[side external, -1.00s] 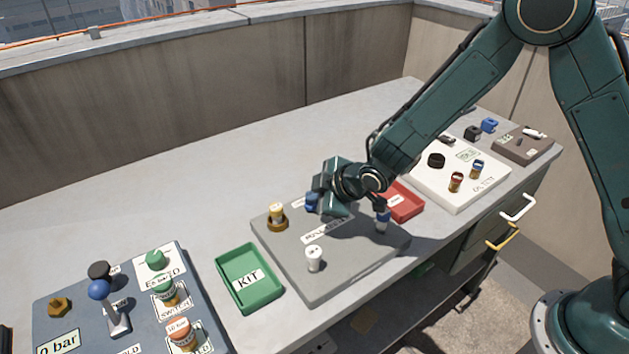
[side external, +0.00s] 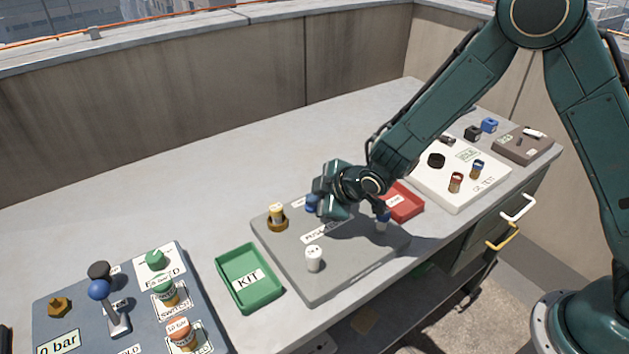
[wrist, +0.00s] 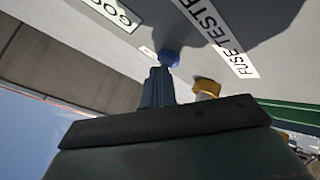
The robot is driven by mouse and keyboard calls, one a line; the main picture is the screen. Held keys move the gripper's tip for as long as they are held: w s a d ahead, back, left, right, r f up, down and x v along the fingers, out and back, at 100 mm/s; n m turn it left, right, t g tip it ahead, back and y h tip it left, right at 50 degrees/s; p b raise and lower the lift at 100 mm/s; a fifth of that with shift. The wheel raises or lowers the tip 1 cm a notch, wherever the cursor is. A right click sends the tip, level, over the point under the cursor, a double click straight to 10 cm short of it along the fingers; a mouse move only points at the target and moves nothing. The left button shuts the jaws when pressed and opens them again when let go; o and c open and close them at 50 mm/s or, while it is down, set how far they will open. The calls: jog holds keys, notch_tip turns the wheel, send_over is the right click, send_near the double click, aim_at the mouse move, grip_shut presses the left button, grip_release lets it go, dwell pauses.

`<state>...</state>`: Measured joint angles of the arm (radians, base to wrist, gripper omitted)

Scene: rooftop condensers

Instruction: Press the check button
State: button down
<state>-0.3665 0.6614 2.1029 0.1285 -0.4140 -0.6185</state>
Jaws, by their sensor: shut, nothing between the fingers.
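The grey fuse tester panel (side external: 345,275) lies on the bench. A blue round button (side external: 312,203) stands on its far part, beside a small label, and also shows in the wrist view (wrist: 169,57). My gripper (wrist: 160,72) is shut and empty. Its fingertips are right at the blue button in the wrist view; whether they touch it I cannot tell. In the side view my gripper's body partly hides the panel and its label. The button label's wording is too small to read.
A brass socket with a cream-topped piece (side external: 277,217) stands close left of the button. The bench behind is clear.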

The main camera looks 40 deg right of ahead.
aim_at(315, 208)
jog(key=shift+r, duration=1.05)
jog(key=shift+r, duration=0.1)
jog(key=shift+r, duration=2.4)
